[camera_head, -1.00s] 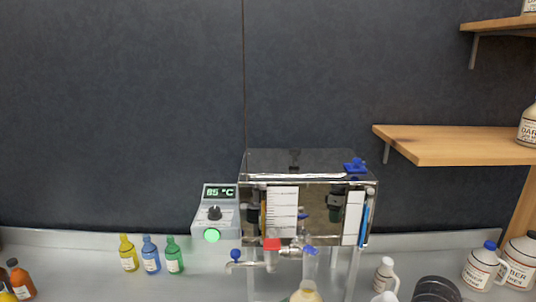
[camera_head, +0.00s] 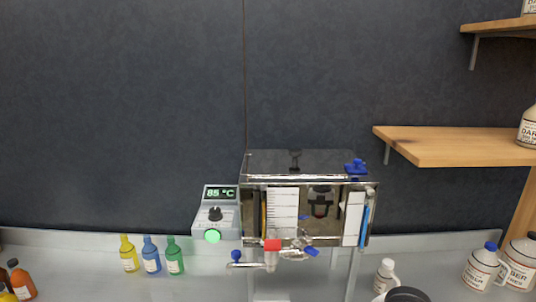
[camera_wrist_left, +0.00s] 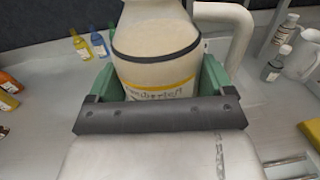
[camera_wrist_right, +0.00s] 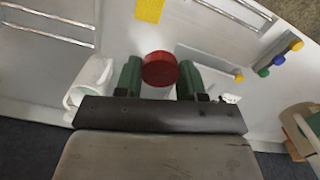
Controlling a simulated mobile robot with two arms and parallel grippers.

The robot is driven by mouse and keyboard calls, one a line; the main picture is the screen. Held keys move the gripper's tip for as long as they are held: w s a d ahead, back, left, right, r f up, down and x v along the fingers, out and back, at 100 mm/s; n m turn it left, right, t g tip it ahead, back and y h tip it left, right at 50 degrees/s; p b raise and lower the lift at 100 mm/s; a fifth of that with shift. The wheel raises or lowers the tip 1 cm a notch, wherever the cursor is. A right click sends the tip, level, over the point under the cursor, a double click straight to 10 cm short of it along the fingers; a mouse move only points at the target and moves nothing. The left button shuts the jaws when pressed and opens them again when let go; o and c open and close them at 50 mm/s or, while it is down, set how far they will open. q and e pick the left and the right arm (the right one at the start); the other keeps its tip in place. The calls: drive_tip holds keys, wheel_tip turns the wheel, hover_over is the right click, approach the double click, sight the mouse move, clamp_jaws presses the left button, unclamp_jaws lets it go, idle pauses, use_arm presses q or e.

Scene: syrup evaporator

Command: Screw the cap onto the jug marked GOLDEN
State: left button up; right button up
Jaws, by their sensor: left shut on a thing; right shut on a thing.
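In the left wrist view my left gripper (camera_wrist_left: 160,88) is shut around a cream jug (camera_wrist_left: 155,22) with a dark line and a yellow-edged label. The label's writing is too blurred to read as GOLDEN, and the jug's top is cut off. In the right wrist view my right gripper (camera_wrist_right: 159,80) is shut on a round red cap (camera_wrist_right: 159,68), held between its green fingers. Neither gripper's fingers show in the head view. The jug's mouth and the cap are not seen together in any view.
The evaporator (camera_head: 310,205) stands at the back with its tap (camera_head: 272,250) in front. Yellow, blue and green bottles (camera_head: 151,256) stand left of it. White jugs (camera_head: 481,267) stand at the right, and a small white jug (camera_head: 385,275) is nearer. A wooden shelf (camera_head: 455,142) hangs above.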

use_arm(q)
drive_tip(key=s+a, duration=0.1)
drive_tip(key=s+a+y, duration=0.1)
drive_tip(key=a, duration=0.1)
drive_tip(key=shift+r+n, duration=0.2)
drive_tip(key=shift+n, duration=0.2)
use_arm(e)
drive_tip(key=m, duration=0.3)
drive_tip(key=shift+s+a+r, duration=0.1)
drive_tip(key=shift+s+a, duration=0.05)
drive_tip(key=shift+a, duration=0.2)
use_arm(q)
drive_tip(key=w+d+m+g+h, duration=0.2)
drive_tip(key=w+d+m+h, duration=0.1)
drive_tip(key=d, duration=0.4)
drive_tip(key=w+d+r+m+g+h, duration=0.1)
drive_tip(key=w+d+m+g+h, duration=0.1)
drive_tip(key=d+m+h, duration=0.3)
drive_tip(key=w+d+h, duration=0.1)
drive_tip(key=d+h, duration=0.1)
drive_tip(key=h, duration=0.1)
drive_tip(key=shift+f, duration=0.1)
